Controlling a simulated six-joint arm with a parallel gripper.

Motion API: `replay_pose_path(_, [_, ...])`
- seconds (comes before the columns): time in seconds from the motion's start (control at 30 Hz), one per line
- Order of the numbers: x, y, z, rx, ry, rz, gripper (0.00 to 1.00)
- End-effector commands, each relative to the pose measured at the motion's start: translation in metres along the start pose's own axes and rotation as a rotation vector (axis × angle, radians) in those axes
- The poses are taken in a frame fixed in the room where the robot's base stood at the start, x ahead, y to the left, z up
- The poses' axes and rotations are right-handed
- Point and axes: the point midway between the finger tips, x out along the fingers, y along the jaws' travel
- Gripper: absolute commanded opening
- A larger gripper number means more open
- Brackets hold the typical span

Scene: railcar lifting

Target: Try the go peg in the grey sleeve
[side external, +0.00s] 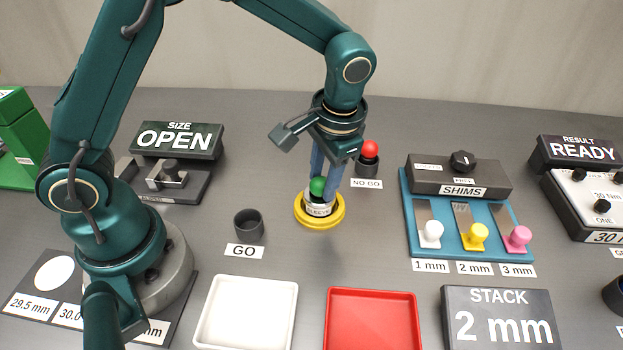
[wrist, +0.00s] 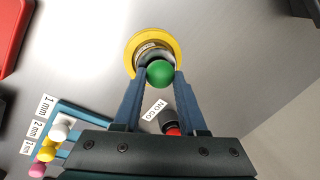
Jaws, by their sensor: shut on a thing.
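The go peg (side external: 317,186) shows a green ball top, and the same green top shows in the wrist view (wrist: 160,73). My gripper (side external: 324,183) points down with its fingers shut on the green-topped peg. The grey sleeve (side external: 318,207) stands upright in a yellow ring base (side external: 320,219). The peg is at the sleeve's mouth, with its lower part hidden; I cannot tell how deep it sits. In the wrist view the yellow ring (wrist: 135,49) surrounds the sleeve just beyond my fingertips.
The red-topped no go peg (side external: 370,150) stands in its holder close behind my gripper. The empty GO holder (side external: 249,226) is to the left. A white tray (side external: 246,281) and a red tray (side external: 372,293) lie in front. The blue shim rack (side external: 470,247) is to the right.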

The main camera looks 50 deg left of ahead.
Motion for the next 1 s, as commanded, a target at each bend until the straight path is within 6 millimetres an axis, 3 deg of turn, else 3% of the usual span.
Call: replay_pose_path(1.0, [-0.031,-0.007,0.000,0.000,0.002,0.000,0.00])
